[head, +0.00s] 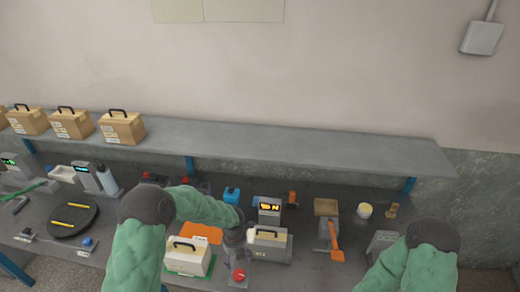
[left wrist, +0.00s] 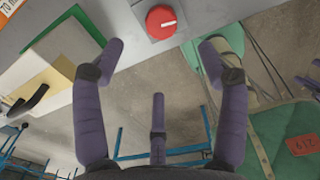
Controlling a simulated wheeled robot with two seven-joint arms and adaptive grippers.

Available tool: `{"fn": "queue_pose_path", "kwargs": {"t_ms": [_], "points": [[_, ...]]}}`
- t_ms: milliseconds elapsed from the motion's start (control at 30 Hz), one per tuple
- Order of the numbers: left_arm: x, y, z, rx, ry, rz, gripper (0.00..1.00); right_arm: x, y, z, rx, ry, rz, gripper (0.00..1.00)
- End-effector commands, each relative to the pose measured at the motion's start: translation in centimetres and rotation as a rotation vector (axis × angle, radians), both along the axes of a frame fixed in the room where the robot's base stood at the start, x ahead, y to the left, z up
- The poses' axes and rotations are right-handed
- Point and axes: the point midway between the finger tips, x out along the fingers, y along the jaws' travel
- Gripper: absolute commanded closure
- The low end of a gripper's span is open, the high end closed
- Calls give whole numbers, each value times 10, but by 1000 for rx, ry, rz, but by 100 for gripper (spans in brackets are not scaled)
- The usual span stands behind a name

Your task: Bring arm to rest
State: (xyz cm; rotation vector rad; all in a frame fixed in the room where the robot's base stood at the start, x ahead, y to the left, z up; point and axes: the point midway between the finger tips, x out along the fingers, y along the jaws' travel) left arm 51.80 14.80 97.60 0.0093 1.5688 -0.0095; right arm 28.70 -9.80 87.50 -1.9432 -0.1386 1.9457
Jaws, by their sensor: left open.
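My left arm comes in from the left of the head view, with its gripper (head: 238,240) over the front of the workbench, between two handled boxes. In the left wrist view the gripper (left wrist: 160,52) has its fingers spread wide, open, with nothing between them. A red round button (left wrist: 160,20) on a pale base lies just beyond the fingertips; it also shows in the head view (head: 239,274). My right arm (head: 425,262) shows at the lower right of the head view; its gripper is out of view.
An orange-handled tool (head: 335,240) lies farther right. A black round tray (head: 73,217) is at left. A raised shelf (head: 290,140) runs along the wall, bearing several cardboard boxes.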

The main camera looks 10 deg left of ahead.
Motion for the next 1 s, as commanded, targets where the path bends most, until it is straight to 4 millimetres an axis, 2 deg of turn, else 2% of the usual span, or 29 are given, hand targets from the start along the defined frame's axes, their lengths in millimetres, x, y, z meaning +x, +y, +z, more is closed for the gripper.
{"fn": "queue_pose_path", "kwargs": {"t_ms": [167,267,600,1000], "points": [[-9,-3,-9,-24,13,94,26,0,0,0,0,0,0,58],[-25,-9,-23,-64,39,270,26,0,0,0,0,0,0,58],[-94,-31,-72,-186,202,1159,26,0,0,0,0,0,0,58],[-172,-43,-105,-148,440,2260,26,0,0,0,0,0,0,58]]}}
